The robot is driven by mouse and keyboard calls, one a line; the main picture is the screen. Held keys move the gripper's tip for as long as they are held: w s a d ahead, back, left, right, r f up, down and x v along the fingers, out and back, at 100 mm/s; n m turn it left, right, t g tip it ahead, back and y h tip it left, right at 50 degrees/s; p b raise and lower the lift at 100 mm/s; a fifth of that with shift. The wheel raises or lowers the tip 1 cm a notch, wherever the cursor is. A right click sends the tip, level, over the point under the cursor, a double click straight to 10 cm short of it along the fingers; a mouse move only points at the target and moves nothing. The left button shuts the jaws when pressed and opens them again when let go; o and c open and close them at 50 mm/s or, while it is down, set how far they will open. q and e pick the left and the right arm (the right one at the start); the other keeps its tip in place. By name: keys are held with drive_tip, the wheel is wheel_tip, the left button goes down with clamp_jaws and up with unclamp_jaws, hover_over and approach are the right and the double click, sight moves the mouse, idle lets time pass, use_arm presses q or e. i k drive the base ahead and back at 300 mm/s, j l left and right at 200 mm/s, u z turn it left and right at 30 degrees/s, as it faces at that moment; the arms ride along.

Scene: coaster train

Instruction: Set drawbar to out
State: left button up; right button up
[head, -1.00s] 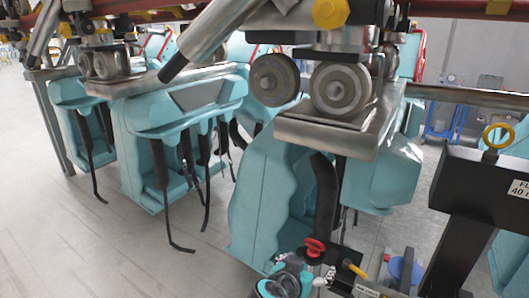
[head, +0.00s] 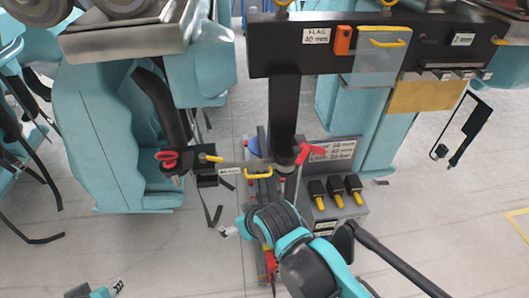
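My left gripper (head: 116,288) is at the bottom left edge, mostly cut off, far from the bar.
A black post (head: 283,115) carries a panel (head: 300,45) labelled FLAG, with an orange switch (head: 343,40). A red lever (head: 310,152) and a grey box (head: 338,215) with several black-and-yellow switches stand right of the bar. A teal train car (head: 100,130) is at left.

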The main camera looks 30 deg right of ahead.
sight(233, 167)
drive_tip(key=z, duration=1.05)
